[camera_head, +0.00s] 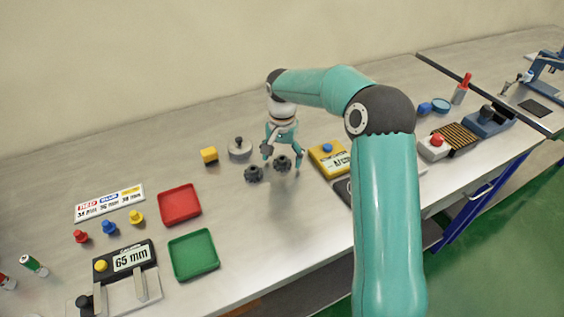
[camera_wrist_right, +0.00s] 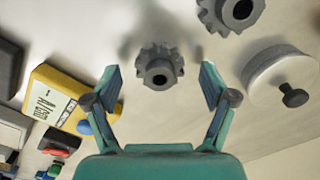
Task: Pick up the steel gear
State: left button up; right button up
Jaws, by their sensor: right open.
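Two dark grey toothed gears lie on the bench in the middle of the head view: a right one (camera_head: 282,163) and a left one (camera_head: 254,174). I cannot tell which is the steel one. My right gripper (camera_head: 283,158) is open and points down over the right gear. In the right wrist view that gear (camera_wrist_right: 159,67) sits between the spread fingertips (camera_wrist_right: 159,76), with a gap on each side. The other gear (camera_wrist_right: 228,13) is outside the fingers and cut by the top edge. My left gripper is not in view.
A yellow meter (camera_head: 328,158) is close on the right. A red tray (camera_head: 180,205) and a green tray (camera_head: 194,254) lie to the left. The bench in front of the gears is clear.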

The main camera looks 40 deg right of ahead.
jog(key=c, duration=1.3)
jog(key=shift+c, duration=0.8)
jog(key=shift+r, duration=0.2)
